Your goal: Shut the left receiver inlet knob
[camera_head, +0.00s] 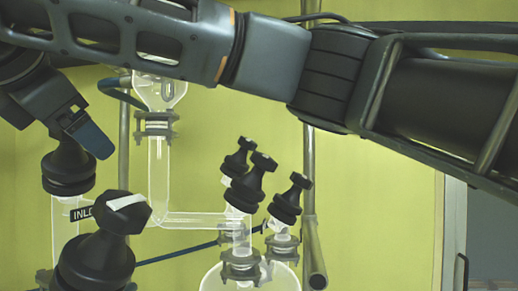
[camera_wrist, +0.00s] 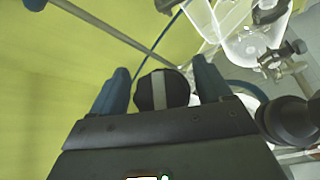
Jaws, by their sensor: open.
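A black knob (camera_head: 68,165) stands upright on a glass neck at the left in the head view, with a partly hidden label reading "INL" (camera_head: 83,214) beside its neck. My gripper (camera_head: 90,140) is just above this knob, its blue finger reaching down by the knob's top. In the wrist view, my gripper (camera_wrist: 160,84) is open, one blue finger on each side of a black knob (camera_wrist: 150,92) with a pale stripe. The stripe runs roughly parallel to the fingers. Small gaps show between knob and fingers. My arm hides part of the knob's top in the head view.
A larger black knob (camera_head: 98,262) with a white stripe stands nearer the head camera. Several black knobs (camera_head: 250,185) top the glass vessel (camera_head: 250,277) at centre. A glass pipe (camera_head: 158,185) and a metal post (camera_head: 309,180) stand behind. The wall is yellow-green.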

